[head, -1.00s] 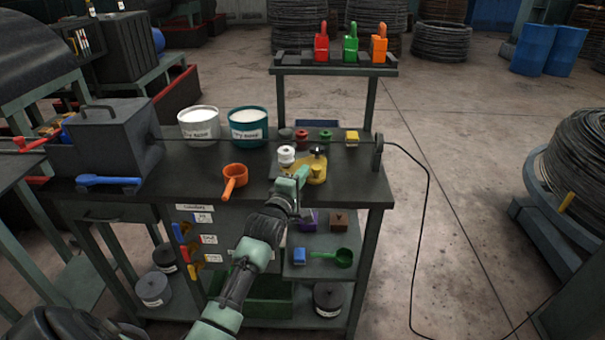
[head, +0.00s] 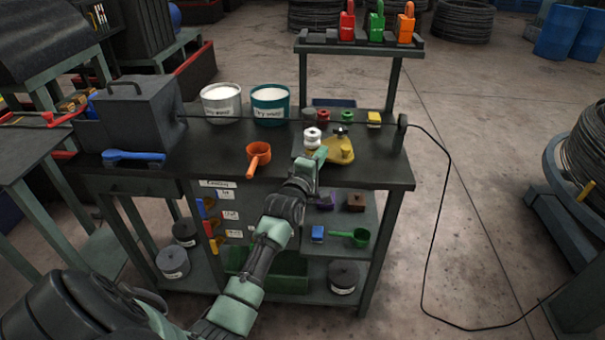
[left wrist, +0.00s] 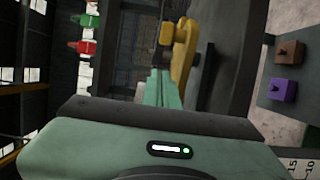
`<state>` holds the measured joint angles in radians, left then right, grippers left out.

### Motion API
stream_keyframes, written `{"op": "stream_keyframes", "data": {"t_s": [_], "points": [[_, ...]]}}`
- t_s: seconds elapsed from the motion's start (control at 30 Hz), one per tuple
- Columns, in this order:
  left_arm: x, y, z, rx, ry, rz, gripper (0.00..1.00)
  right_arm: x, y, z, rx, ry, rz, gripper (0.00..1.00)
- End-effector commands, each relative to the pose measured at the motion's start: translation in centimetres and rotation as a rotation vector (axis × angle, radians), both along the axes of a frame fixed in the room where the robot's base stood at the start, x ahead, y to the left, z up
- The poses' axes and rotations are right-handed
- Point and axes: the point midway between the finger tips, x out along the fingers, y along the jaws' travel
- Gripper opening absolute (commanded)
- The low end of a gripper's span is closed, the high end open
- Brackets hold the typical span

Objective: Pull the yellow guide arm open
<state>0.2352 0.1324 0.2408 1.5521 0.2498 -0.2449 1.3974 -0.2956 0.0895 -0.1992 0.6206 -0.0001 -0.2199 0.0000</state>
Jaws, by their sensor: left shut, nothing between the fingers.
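The yellow guide arm (head: 341,152) lies on the dark bench top near its front right, with a black knob on it. It also shows in the left wrist view (left wrist: 184,58), just beyond my fingers. A white roller (head: 312,135) stands at its left. My left gripper (head: 319,156) is shut and empty, its tips close to the left side of the yellow arm. In the left wrist view my shut fingers (left wrist: 162,88) point at the yellow arm; I cannot tell whether they touch it. My right gripper is not in view.
A wire runs from the grey box (head: 135,112) over the bench to an upright guide (head: 402,132). An orange ladle (head: 258,158) lies left of my gripper. A white tub (head: 221,102) and a teal tub (head: 270,104) stand behind. A shelf with padlocks (head: 360,46) rises at the back.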

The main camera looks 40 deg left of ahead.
Motion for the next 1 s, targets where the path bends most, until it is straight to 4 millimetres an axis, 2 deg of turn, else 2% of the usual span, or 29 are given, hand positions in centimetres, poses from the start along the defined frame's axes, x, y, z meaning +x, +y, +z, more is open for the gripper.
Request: {"op": "stream_keyframes", "data": {"t_s": [0.07, 0.3, 0.53, 0.7, 1.0], "points": [[-0.1, -0.1, -0.1, -0.001, 0.0, -0.002, 0.0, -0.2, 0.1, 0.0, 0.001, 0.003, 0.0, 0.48], [-3.0, -1.3, -0.2, -0.003, 0.0, -0.002, 0.0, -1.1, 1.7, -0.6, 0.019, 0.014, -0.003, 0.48], [-6.6, -2.6, -0.2, -0.002, 0.0, -0.001, 0.0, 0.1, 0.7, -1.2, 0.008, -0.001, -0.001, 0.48], [-8.6, -3.4, -0.1, -0.002, 0.0, -0.001, 0.0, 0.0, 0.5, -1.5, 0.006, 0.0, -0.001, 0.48], [-9.3, -3.6, -0.1, 0.002, 0.002, -0.001, 0.0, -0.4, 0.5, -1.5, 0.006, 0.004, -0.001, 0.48]]}}
